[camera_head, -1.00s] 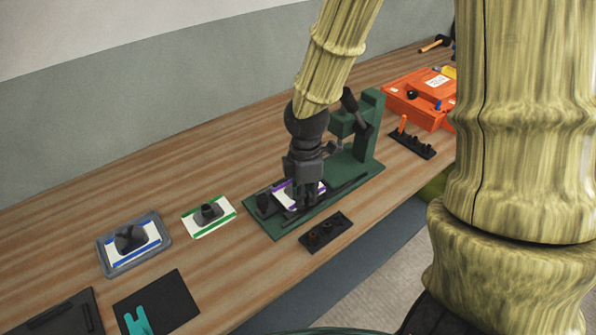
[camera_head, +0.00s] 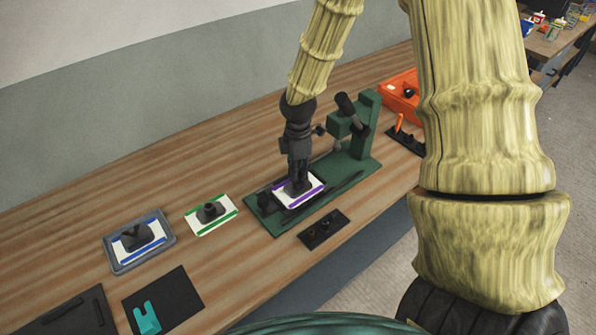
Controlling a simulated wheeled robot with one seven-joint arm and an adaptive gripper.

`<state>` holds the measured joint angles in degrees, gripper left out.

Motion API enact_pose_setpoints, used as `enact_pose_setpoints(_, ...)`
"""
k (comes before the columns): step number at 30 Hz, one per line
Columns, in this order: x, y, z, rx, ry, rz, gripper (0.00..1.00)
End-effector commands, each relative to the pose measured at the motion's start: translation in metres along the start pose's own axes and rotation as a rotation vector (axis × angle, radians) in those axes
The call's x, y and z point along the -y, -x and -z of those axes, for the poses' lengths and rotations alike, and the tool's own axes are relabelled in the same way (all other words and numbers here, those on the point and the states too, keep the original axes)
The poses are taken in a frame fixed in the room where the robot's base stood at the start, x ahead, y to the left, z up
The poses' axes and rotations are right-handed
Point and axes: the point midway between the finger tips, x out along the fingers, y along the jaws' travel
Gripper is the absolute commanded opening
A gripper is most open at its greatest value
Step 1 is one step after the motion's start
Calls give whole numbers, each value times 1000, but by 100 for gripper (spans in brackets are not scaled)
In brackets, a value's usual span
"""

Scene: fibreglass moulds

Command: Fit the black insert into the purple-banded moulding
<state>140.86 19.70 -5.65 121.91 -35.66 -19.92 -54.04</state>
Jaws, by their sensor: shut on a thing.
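The purple-banded moulding (camera_head: 312,190), white with purple stripes and a dark raised middle, lies on the green fixture (camera_head: 268,219). My gripper (camera_head: 298,178) points straight down over its middle, its fingers shut. They close on a small dark piece, which I take to be the black insert; the fingers hide most of it. Dark fingers, insert and raised middle merge, so I cannot tell whether the insert is seated or just above.
A black block (camera_head: 340,222) with small dark parts lies in front of the fixture. A green post (camera_head: 362,130) with a black handle stands to the right. Green-banded (camera_head: 222,222) and blue-banded (camera_head: 153,247) mouldings lie left. An orange case (camera_head: 403,83) is behind.

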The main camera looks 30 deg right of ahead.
Motion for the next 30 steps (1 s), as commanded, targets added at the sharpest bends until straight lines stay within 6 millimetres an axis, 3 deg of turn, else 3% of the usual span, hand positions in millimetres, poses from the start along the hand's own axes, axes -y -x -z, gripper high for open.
enact_pose_setpoints(6,0,-12,0,0,0,-1,0)
enact_pose_setpoints(30,2,-29,0,0,0,4,0)
